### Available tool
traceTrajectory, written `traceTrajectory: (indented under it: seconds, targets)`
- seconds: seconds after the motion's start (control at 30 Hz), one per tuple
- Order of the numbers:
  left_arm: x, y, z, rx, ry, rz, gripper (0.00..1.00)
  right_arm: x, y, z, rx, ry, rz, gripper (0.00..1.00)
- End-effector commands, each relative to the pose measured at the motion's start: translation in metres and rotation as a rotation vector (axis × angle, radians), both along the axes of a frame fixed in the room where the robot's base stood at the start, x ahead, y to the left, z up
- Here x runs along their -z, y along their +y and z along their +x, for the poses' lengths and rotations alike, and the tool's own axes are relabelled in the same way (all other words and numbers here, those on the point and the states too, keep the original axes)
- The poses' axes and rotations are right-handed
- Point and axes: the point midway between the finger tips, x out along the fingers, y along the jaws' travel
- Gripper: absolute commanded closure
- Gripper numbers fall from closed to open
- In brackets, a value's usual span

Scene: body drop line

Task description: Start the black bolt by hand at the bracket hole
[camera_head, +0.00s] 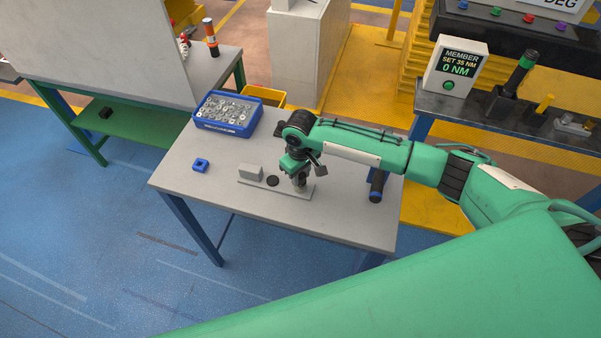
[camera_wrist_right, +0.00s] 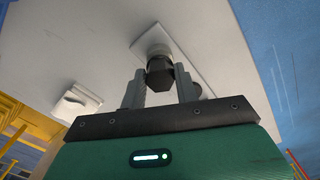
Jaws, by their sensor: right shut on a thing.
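The black bolt (camera_wrist_right: 159,73) shows in the right wrist view as a dark hexagonal head between my right gripper's fingers (camera_wrist_right: 160,88). In the head view my right gripper (camera_head: 298,184) points down at the right part of the light grey bracket plate (camera_head: 257,189) on the table. The gripper is shut on the bolt, over the plate. The bracket hole under the bolt is hidden, so I cannot tell whether the bolt has entered it. A grey block (camera_head: 250,172) and a dark round spot (camera_head: 272,181) are on the plate to the left. My left gripper is not in view.
A dark cylindrical tool (camera_head: 376,188) is at the right edge. The front of the table is clear. A display (camera_head: 458,68) reads 0 NM.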

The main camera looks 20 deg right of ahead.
Motion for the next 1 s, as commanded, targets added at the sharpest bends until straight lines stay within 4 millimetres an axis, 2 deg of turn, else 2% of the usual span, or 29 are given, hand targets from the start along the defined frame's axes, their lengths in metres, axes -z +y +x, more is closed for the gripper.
traceTrajectory:
  seconds: [0.53, 0.57, 0.6, 0.87, 1.0]
  targets:
    - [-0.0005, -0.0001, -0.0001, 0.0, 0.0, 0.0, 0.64, 0.0067, 0.0003, 0.0001, 0.001, 0.0, 0.001, 1.0]
    - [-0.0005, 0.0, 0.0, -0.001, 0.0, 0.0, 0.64, 0.0065, 0.0001, 0.0003, 0.001, 0.0, 0.001, 0.65]
    - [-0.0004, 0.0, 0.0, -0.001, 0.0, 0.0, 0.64, 0.0064, 0.0002, 0.0004, 0.001, 0.0, 0.001, 0.58]
    - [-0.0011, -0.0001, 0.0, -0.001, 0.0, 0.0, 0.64, 0.0063, 0.0, 0.0001, -0.009, 0.0, 0.0, 0.58]
    - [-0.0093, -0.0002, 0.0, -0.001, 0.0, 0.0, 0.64, 0.0039, -0.0006, 0.0002, -0.216, 0.0, -0.001, 0.58]
